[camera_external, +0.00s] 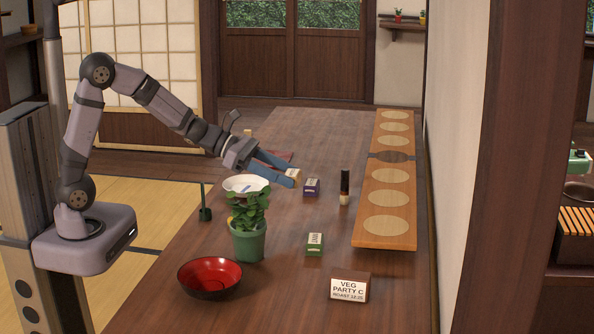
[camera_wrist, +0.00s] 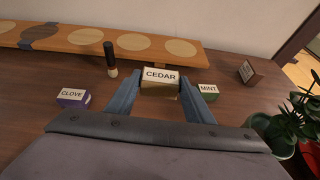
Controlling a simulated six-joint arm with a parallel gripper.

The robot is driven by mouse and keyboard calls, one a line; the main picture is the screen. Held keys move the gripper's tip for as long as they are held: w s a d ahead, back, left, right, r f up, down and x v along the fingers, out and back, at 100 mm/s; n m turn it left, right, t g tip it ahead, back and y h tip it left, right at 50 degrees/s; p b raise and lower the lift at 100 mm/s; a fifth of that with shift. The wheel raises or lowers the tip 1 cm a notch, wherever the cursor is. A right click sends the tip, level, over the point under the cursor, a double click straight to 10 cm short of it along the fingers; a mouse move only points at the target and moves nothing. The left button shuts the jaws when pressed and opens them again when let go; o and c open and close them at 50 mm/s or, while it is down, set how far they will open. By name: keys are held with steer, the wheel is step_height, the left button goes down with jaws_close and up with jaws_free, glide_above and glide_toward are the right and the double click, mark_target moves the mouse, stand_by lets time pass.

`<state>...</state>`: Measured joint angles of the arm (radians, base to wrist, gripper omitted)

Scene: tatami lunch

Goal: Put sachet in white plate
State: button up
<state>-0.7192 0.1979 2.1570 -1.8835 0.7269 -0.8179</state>
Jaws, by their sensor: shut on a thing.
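My gripper (camera_external: 280,170) is above the table and shut on a small tan block labelled CEDAR (camera_wrist: 160,78). In the wrist view the block is between the two blue fingers, its white label facing up. In the external view the block (camera_external: 293,173) shows partly at the fingertips. The white plate (camera_external: 229,182) lies below and left of the fingers, partly hidden by the plant. A small light item seems to lie in it, too small to identify. Nothing in view is plainly labelled as a sachet.
A potted plant (camera_external: 248,240) is in front of the plate. A red bowl (camera_external: 210,277), sign (camera_external: 349,287) and long wooden board (camera_external: 370,232) are also on the table.

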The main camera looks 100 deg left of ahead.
steer(key=shift+a, duration=0.1)
steer(key=s+a+n+g+y+p, duration=0.1)
steer(key=s+a+n+y+p, duration=0.35)
steer(key=s+a, duration=1.5)
steer(key=r+m+t+h, duration=0.1)
steer(key=r+m+h, duration=0.1)
steer(key=m+h, duration=0.2)
glide_above(240, 189)
steer(key=shift+s+a+f+b, duration=0.1)
steer(key=shift+f+b, duration=0.45)
steer(key=shift+f, duration=2.1)
steer(key=shift+a+f+b, duration=0.1)
steer(key=shift+f+b, duration=0.4)
steer(key=shift+f, duration=2.1)
steer(key=shift+f, duration=0.1)
steer(key=shift+f, duration=0.15)
steer(key=o, duration=0.7)
